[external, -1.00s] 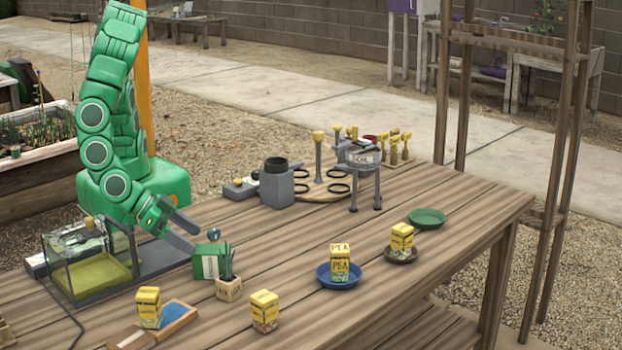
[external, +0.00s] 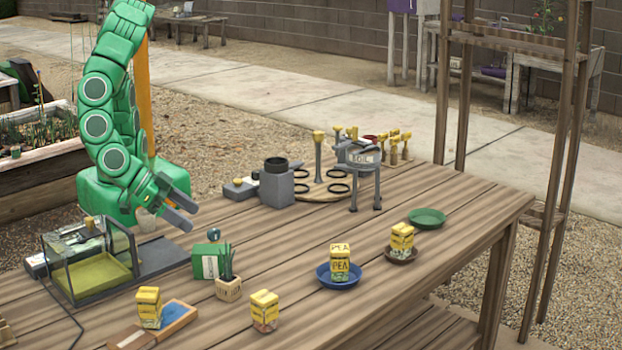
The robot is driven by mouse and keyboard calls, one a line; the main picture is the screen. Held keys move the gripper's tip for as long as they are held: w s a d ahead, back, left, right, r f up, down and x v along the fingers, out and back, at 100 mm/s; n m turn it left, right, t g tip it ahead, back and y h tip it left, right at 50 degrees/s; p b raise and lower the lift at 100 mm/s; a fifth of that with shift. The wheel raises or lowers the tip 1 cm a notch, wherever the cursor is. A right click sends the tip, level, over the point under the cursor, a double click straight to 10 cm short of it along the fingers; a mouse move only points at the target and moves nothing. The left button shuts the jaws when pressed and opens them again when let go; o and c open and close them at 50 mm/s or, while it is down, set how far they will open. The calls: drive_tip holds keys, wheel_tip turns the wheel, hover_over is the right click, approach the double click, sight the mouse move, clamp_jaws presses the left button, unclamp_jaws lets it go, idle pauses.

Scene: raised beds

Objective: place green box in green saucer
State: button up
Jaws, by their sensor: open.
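The green box (external: 209,261) stands on the table behind a small potted plant, left of the table's middle. The green saucer (external: 427,218) lies empty near the far right end of the table. My gripper (external: 192,216) is open and empty, its grey fingers above the table, behind and a little left of the green box, apart from it.
A glass case (external: 92,262) stands left of the green box, and the potted plant (external: 228,287) right in front of it. A blue saucer (external: 338,277) and a brown saucer (external: 400,256) each hold a yellow pea box.

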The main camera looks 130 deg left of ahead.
drive_tip(key=w+d+r+m+t+h, duration=0.2)
drive_tip(key=w+d+r+m+h, duration=0.2)
drive_tip(key=w+d+m, duration=0.25)
drive_tip(key=w+d+r+m+t+h, duration=0.2)
drive_tip(key=w+d+r+m+h, duration=0.25)
drive_tip(key=w+d, duration=0.2)
drive_tip(key=m+g+y, duration=0.2)
drive_tip(key=m+g, duration=0.8)
drive_tip(key=m, duration=1.5)
hover_over(210, 248)
wheel_tip(210, 248, down, 7)
drive_tip(key=shift+s+a+f+y, duration=0.15)
drive_tip(key=shift+a+f+y, duration=0.1)
drive_tip(key=shift+a+f, duration=0.2)
drive_tip(key=shift+d+f, duration=0.1)
drive_tip(key=shift+f, duration=3.35)
drive_tip(key=shift+w+d+f, duration=0.15)
drive_tip(key=shift+w+f, duration=0.05)
drive_tip(key=shift+f, duration=0.9)
drive_tip(key=shift+w+d+f, duration=0.15)
drive_tip(key=shift+f, duration=1.5)
